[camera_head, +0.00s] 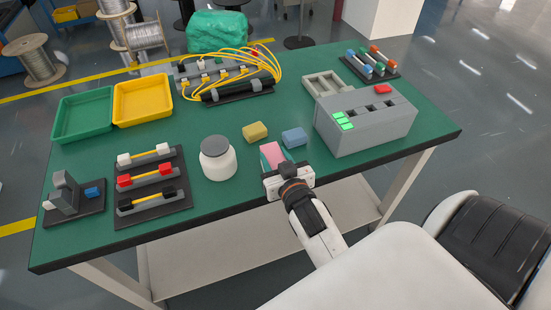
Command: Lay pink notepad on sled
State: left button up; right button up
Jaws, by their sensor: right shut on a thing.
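The pink notepad (272,154) is at the front middle of the green table, right of the white jar. My right gripper (273,160) reaches in from the lower right and is shut on the notepad, which shows between its fingers. The gripper hides the notepad's near end, and I cannot tell whether the notepad touches the table. No part is clearly recognisable as the sled; a pale, shallow frame (315,84) lies against the left rear of the grey machine. My left gripper is not in view.
A white jar (218,160) stands left of my gripper. The grey machine (365,130) is to the right. Left are a rack (150,205), green tray (62,123) and yellow tray (118,103).

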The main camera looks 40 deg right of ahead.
jog(key=shift+f, duration=0.25)
jog(key=o, duration=1)
jog(key=shift+f, duration=0.1)
jog(key=shift+c, duration=0.2)
